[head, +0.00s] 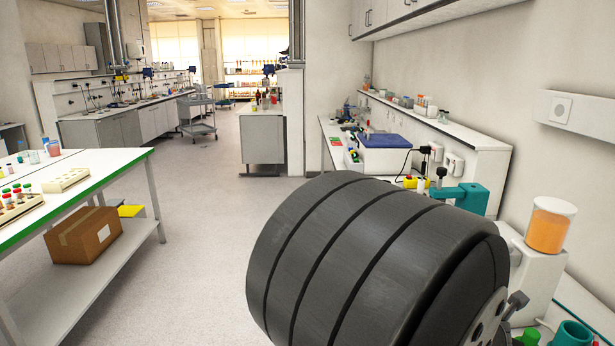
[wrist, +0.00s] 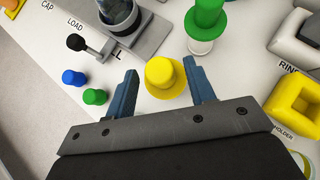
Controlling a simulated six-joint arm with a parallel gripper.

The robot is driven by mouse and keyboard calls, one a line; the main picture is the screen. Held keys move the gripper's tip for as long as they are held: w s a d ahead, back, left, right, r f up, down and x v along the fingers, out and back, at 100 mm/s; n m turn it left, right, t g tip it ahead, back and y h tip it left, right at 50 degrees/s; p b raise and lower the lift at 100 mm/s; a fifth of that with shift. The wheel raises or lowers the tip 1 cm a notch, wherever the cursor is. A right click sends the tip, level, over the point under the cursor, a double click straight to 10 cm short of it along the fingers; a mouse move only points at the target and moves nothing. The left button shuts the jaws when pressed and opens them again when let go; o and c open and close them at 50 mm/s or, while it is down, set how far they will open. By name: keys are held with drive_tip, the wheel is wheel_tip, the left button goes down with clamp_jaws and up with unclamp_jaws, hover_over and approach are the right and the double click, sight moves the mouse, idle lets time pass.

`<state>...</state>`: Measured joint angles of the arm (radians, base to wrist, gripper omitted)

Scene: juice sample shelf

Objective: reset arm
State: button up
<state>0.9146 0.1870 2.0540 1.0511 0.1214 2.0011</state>
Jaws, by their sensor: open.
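My gripper (wrist: 160,68) is open in the wrist view, its two blue fingers spread apart over a white bench surface. A round yellow knob or cap (wrist: 161,74) appears between the fingers, with a gap on each side; I cannot tell its height relative to the fingertips. Nothing is held. In the head view a large dark ribbed part of my own arm (head: 360,260) fills the lower right, and the gripper does not show there.
In the wrist view, a black-knobbed lever (wrist: 78,43), blue button (wrist: 72,77), green button (wrist: 95,97), green-and-white cylinder (wrist: 207,22) and yellow square holder (wrist: 297,103) surround the fingers. In the head view, an orange-filled jar (head: 549,226) stands right; open floor (head: 205,225) lies left.

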drive_tip(key=shift+v, duration=4.65)
drive_tip(key=shift+x, duration=5.95)
drive_tip(key=shift+s+r, duration=0.1)
drive_tip(key=shift+r, duration=1.5)
drive_tip(key=shift+w+d+r, duration=0.5)
drive_tip(key=shift+w+d, duration=0.25)
drive_tip(key=shift+d, duration=0.1)
drive_tip(key=shift+o, duration=0.3)
